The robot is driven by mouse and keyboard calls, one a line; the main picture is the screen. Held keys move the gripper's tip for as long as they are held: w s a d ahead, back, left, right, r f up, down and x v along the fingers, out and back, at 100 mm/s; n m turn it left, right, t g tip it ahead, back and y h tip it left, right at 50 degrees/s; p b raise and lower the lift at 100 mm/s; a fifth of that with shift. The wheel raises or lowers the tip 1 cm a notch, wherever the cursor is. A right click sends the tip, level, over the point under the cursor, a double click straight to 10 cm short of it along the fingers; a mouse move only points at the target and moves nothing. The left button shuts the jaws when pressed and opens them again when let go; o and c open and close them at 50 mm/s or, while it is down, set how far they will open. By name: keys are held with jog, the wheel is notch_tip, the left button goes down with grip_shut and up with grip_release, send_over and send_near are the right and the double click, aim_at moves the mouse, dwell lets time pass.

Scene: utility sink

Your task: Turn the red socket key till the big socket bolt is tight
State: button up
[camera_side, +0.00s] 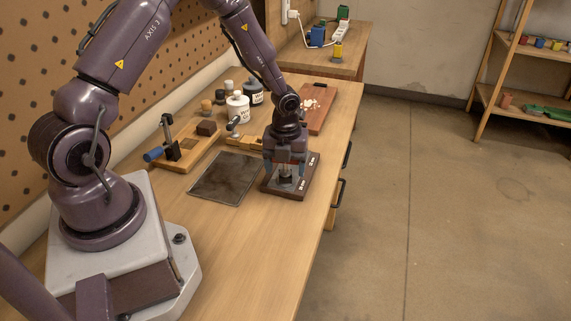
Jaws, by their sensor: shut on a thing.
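My gripper (286,177) points straight down over a small dark brown board (311,169) with white markings along its right side. Its fingers are shut on the red socket key, of which only a little red shows between and above the fingers. The key is mostly hidden by the gripper. A pale plate with a dark part lies under the fingertips. The big socket bolt is hidden there, and I cannot tell how far it is screwed in.
A dark metal tray (224,180) lies just left of the board. Behind are a wooden stand with a blue-handled clamp (154,154), white and dark jars (238,108), and a reddish-brown board (318,118). The bench front is clear.

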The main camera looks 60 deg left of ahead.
jog(key=m, duration=0.3)
jog(key=shift+f, duration=0.15)
jog(key=shift+r, duration=2.3)
